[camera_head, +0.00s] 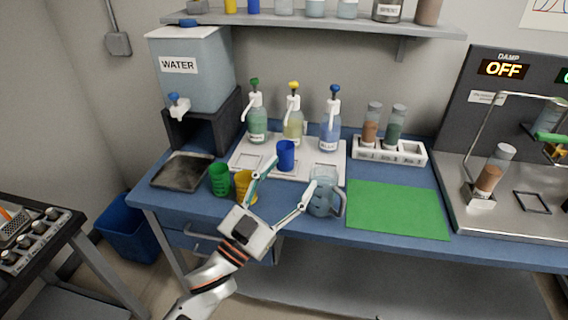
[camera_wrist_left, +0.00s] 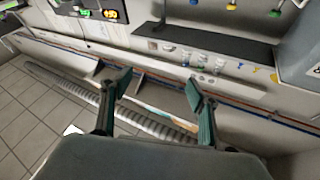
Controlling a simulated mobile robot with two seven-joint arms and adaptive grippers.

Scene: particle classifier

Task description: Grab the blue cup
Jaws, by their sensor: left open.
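The blue cup (camera_head: 286,156) stands upright on the white tray (camera_head: 240,160), in front of the pump bottles. My left gripper (camera_head: 290,173) is open and empty. Its fingers are spread wide near the bench's front edge, one toward the cup's left side and one by the clear pitcher. In the head view the cup appears just beyond the gap between the fingertips; whether a finger touches it I cannot tell. In the left wrist view the open fingers (camera_wrist_left: 158,84) have nothing between them, and I cannot make out the cup there. My right gripper is not in view.
A green cup (camera_head: 219,180) and a yellow cup (camera_head: 243,186) stand left of the gripper. A clear pitcher (camera_head: 322,196) stands close by its right finger. Green, yellow and blue pump bottles (camera_head: 331,124) stand behind. A green mat (camera_head: 398,209) lies clear at right.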

